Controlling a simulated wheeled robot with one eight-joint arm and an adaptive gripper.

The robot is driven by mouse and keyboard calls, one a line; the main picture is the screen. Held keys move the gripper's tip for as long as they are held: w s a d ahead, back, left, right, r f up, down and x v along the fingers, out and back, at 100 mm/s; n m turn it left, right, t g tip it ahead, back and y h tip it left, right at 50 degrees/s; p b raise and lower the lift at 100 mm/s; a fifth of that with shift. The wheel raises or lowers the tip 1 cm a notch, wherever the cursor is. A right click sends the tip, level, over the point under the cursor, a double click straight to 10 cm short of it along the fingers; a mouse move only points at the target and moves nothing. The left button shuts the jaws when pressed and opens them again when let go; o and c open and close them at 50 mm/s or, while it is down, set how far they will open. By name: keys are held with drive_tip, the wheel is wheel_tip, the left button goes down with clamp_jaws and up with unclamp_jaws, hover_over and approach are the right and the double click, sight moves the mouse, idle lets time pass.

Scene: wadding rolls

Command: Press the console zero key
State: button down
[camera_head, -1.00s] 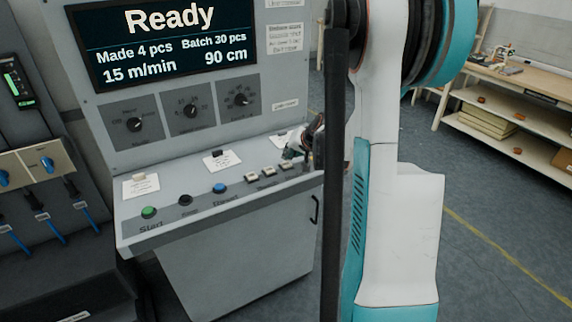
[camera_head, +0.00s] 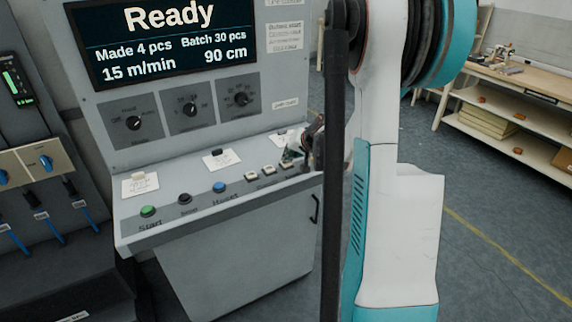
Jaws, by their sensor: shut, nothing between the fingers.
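The console (camera_head: 190,232) stands at centre left, with its screen (camera_head: 170,40) reading "Ready", "Made 4 pcs", "Batch 30 pcs", "15 m/min" and "90 cm". On its sloping shelf sit a green Start button (camera_head: 148,211), a dark button (camera_head: 185,199), a blue button (camera_head: 219,187) and several small pale keys (camera_head: 252,176) to the right. The key labels are too small to read, so I cannot tell which is zero. My gripper (camera_head: 301,160) is at the right end of the key row, partly behind my arm. It looks shut and empty; I cannot tell whether it touches a key.
Three dials (camera_head: 190,110) sit below the screen. White cards (camera_head: 221,159) stand on the shelf behind the buttons. A panel with blue cables (camera_head: 45,215) is at far left. A wooden workbench (camera_head: 515,85) stands at back right. Open floor (camera_head: 500,235) lies right of my arm.

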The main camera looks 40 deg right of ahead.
sight(289, 162)
drive_tip(key=shift+f+b, duration=0.4)
idle(0.7)
idle(0.3)
drive_tip(key=shift+r+p, duration=0.6)
drive_tip(key=shift+r, duration=0.25)
drive_tip(key=shift+r+p, duration=1.75)
drive_tip(key=shift+r, duration=0.8)
